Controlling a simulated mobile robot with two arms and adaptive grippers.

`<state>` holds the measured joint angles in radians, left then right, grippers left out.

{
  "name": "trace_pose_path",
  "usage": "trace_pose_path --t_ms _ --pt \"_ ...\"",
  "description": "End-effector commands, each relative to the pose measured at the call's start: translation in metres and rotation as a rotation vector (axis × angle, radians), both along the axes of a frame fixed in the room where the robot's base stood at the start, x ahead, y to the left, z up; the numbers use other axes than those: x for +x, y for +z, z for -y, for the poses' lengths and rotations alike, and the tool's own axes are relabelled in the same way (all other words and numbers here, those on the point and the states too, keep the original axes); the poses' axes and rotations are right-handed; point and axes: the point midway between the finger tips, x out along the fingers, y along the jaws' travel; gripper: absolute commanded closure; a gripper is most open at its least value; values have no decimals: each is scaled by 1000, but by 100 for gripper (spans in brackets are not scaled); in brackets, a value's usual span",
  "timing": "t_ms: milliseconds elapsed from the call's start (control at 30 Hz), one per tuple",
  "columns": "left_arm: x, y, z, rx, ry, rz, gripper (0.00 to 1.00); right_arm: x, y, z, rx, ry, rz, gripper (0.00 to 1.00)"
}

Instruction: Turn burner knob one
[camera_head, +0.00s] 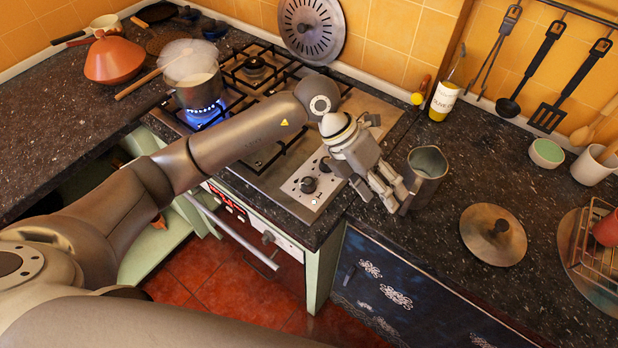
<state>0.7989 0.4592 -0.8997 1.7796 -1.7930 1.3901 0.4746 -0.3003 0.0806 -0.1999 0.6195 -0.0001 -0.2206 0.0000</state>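The stove (276,195) has a steel control panel at its right front corner. A dark burner knob (309,184) stands on this panel near the front edge. A second knob (326,165) is just behind it, partly beside my gripper. My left arm reaches across the stove, and my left gripper (391,196) is to the right of the knobs, pointing down toward the counter beside a metal cup. It is apart from the front knob, and its fingers look close together. My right gripper is not in view.
A pot (199,95) sits over a lit blue flame at the left burner. The metal cup (424,175) stands close by my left gripper. A round lid (493,235) lies on the counter to the right. The oven handle (230,232) juts out below the panel.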

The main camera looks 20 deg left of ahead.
Motion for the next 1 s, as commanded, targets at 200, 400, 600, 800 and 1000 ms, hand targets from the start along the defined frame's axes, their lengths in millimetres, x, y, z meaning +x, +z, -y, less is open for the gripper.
trace_pose_path --t_ms 200,400,600,800,1000 --pt "45 -15 -112 511 74 50 46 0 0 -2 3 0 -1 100" --pt "57 -10 -156 693 128 53 46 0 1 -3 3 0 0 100" --pt "57 -31 -160 706 129 47 46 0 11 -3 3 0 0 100" --pt "57 -70 -161 705 129 47 46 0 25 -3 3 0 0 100" --pt "58 -101 -162 702 130 49 46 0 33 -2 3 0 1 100"
